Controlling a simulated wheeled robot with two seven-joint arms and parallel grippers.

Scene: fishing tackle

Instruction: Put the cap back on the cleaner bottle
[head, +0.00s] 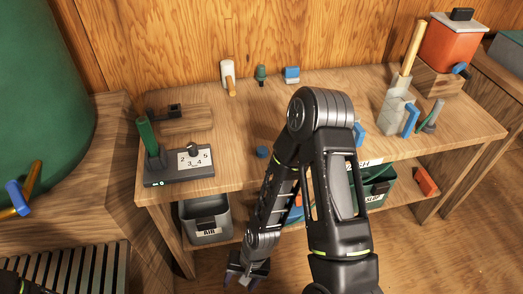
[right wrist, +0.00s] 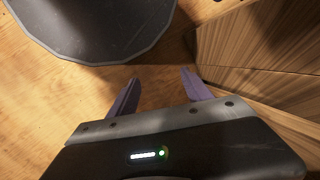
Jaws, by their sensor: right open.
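A small blue round piece that looks like a cap (head: 262,152) lies on the workbench top near its front edge. A white bottle-like object (head: 227,71) stands at the back of the bench, with a tan piece in front of it. A small green bottle-like object (head: 261,73) stands to its right. I cannot tell for sure which is the cleaner bottle. My right gripper (head: 243,282) hangs low in front of the bench, below its top. In the right wrist view its two purple fingers (right wrist: 160,92) are apart and empty above the wooden floor.
The workbench (head: 235,168) carries a dark numbered device (head: 180,165) at left and a grey holder (head: 392,115) at right. Grey (head: 206,232) and green (head: 378,187) bins sit on the lower shelf. A wooden panel (right wrist: 255,50) stands close right of my right fingers.

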